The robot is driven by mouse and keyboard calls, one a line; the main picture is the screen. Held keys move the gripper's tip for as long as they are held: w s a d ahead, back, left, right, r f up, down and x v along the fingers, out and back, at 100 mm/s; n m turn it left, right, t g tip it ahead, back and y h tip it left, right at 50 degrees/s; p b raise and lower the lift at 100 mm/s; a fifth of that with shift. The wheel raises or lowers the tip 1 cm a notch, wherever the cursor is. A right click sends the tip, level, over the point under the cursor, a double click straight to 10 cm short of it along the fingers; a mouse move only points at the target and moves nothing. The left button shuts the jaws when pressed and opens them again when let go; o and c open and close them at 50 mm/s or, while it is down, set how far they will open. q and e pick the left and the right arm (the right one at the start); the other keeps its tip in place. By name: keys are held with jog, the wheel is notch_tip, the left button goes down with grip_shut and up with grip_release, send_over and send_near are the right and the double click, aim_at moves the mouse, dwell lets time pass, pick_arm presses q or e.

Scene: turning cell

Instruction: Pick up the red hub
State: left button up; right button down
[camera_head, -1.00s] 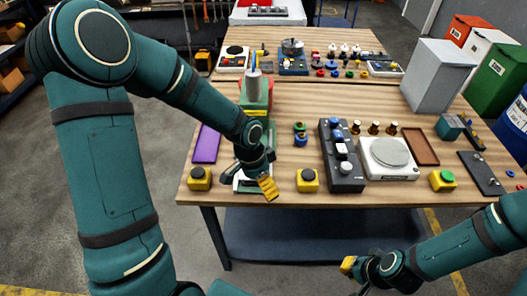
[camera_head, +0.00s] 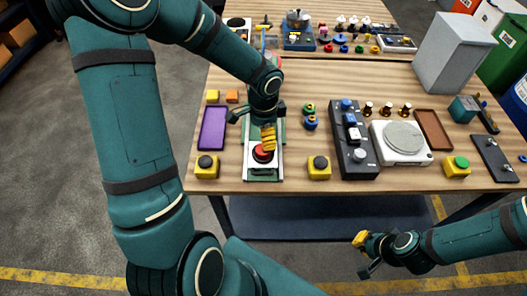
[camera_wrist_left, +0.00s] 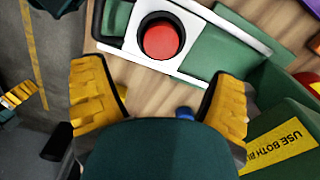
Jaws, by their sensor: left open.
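The red hub (camera_head: 262,153) shows as a round red piece in a dark ring on the white plate (camera_head: 262,174) of a green fixture, near the table's front edge. In the left wrist view the hub (camera_wrist_left: 160,38) lies beyond the fingertips, between their lines. My left gripper (camera_head: 268,138) is just above and behind it in the head view, partly covering it. In the wrist view that gripper (camera_wrist_left: 160,78) is open, with nothing between its yellow fingers. My right gripper (camera_head: 362,252) hangs in front of the table, far from the hub; its opening is unclear.
Yellow boxes with black buttons stand left (camera_head: 206,166) and right (camera_head: 319,167) of the fixture. A purple tray (camera_head: 212,128) lies to the left. A dark switch block (camera_head: 354,145) and a white scale (camera_head: 401,142) stand to the right. My left arm hides part of the fixture.

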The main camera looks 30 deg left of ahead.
pick_arm(q)
notch_tip(320, 180, down, 8)
jog(key=shift+a+r+b, duration=0.1)
jog(key=shift+a+b, duration=0.05)
jog(key=shift+b, duration=0.4)
jog(key=c, duration=1.4)
